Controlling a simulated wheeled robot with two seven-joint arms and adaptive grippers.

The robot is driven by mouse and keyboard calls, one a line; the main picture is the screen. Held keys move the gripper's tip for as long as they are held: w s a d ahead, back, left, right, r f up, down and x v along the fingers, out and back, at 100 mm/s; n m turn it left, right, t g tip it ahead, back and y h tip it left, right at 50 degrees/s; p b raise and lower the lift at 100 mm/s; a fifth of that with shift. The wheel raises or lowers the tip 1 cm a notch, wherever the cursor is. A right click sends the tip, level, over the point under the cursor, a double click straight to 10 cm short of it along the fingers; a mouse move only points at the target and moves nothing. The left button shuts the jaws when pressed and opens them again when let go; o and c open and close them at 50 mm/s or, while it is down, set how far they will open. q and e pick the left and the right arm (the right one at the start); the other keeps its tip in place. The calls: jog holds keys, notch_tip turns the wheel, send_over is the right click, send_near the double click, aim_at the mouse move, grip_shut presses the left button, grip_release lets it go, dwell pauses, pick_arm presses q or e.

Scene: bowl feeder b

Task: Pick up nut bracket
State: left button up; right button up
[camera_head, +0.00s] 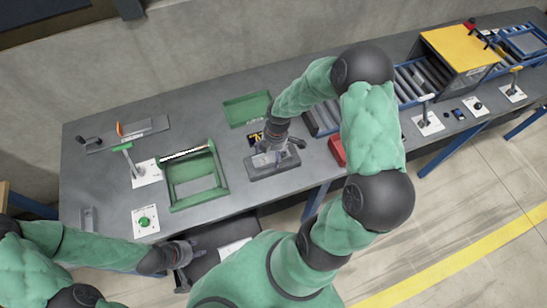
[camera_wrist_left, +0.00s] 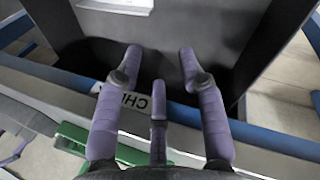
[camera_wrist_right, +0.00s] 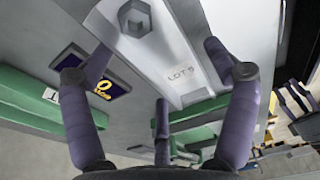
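A grey bracket-like block with a hexagonal nut shape (camera_wrist_right: 135,18) and "LOT 5" lettering shows in the right wrist view. It appears to be the nut bracket; in the head view a grey block (camera_head: 272,169) stands at the front table edge. My right gripper (camera_wrist_right: 158,62) is open, with its fingers spread over the block; I cannot tell whether they touch it. In the head view my right gripper (camera_head: 276,152) hides part of the block. My left gripper (camera_wrist_left: 158,72) is open and empty by the dark bin (camera_wrist_left: 95,60) below the table front.
A green tray (camera_head: 247,109) lies behind my right gripper. A green frame (camera_head: 214,197) stands to the left. A red box (camera_head: 337,151) is close on the right, near a roller conveyor (camera_head: 409,82). The table (camera_head: 95,185) has free room at its left.

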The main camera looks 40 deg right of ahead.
jog(key=c, duration=0.9)
jog(key=shift+r, duration=0.15)
